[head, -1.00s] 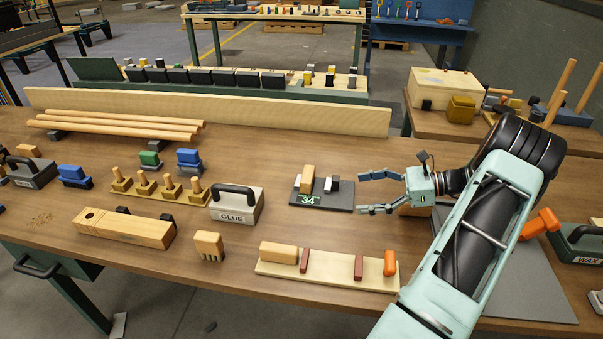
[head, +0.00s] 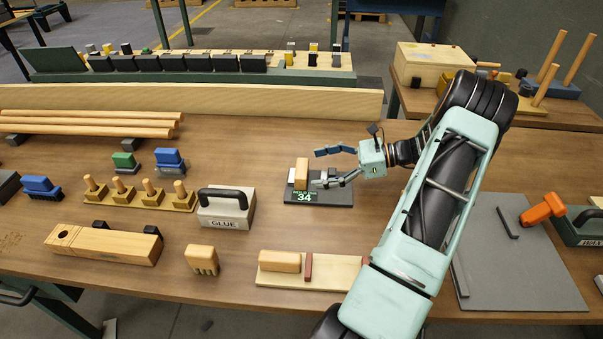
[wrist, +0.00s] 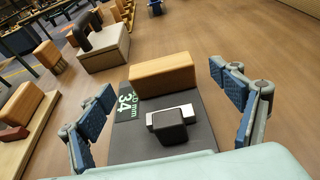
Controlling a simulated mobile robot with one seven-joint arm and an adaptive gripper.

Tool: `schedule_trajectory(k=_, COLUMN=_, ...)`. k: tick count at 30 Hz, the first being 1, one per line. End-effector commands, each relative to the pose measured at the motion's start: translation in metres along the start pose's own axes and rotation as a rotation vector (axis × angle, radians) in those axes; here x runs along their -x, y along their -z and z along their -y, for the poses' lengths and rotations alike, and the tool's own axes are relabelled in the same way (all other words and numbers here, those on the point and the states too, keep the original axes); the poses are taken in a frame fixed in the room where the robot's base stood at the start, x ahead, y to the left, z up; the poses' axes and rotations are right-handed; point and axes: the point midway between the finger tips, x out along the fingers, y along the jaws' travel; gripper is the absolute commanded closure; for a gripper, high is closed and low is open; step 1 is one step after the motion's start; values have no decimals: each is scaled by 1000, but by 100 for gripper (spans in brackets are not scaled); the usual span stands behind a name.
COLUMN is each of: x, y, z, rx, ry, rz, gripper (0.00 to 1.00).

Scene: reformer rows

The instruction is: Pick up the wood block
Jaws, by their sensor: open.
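The wood block (head: 302,174) is a small light-wood block standing on a dark grey gauge plate (head: 325,197) with a green "34" display. In the wrist view the wood block (wrist: 162,74) lies ahead, between the lines of the fingers and beyond a dark clamp knob with a metal part (wrist: 172,124) on the plate. My gripper (head: 320,167) is open and empty, just right of the block in the head view. Its blue-padded fingers (wrist: 170,107) are spread wide in the wrist view, with the block just past the tips. I see no contact with the block.
A GLUE box (head: 227,208) with a black handle stands left of the plate. A board (head: 335,276) with a wood piece and a dark red strip lies in front. A grey mat (head: 520,260) with an orange-headed tool (head: 543,210) is at right. Bare tabletop surrounds the plate.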

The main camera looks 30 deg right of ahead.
Motion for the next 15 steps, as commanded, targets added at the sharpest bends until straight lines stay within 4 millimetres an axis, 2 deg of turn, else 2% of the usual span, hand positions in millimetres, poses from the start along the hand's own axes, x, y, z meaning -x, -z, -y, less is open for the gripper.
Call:
schedule_trajectory(k=9, x=-44, y=-4, z=0, rx=1, ry=-2, rz=2, gripper=15)
schedule_trajectory(k=15, x=-50, y=-3, z=0, rx=1, ry=-1, rz=2, gripper=15)
